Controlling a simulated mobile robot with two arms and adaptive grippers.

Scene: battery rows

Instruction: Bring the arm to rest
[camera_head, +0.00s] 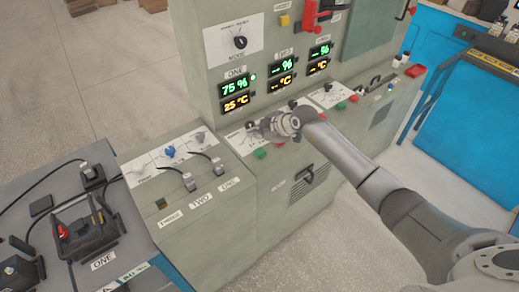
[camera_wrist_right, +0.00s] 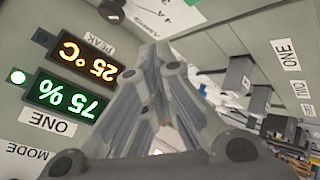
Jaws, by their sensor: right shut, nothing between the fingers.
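My right arm (camera_head: 390,195) comes in from the lower right of the head view and reaches to the front of the grey-green control cabinet. Its wrist end (camera_head: 283,123) is over the sloped panel, in front of the section labelled ONE. The fingers are hard to make out in the head view. In the wrist view my right gripper (camera_wrist_right: 158,55) is shut and empty, with the two fingers together. The display ONE (camera_head: 235,87) reads 75 % and 25 °C. It also shows in the wrist view (camera_wrist_right: 67,97), turned over. My left gripper is not in view.
A lower console (camera_head: 185,200) with knobs and plugs labelled ONE and TWO stands left of the wrist. Black battery units (camera_head: 88,228) with cables sit on a grey bench at the lower left. A blue machine (camera_head: 470,130) is at the right. Open floor (camera_head: 60,90) lies behind left.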

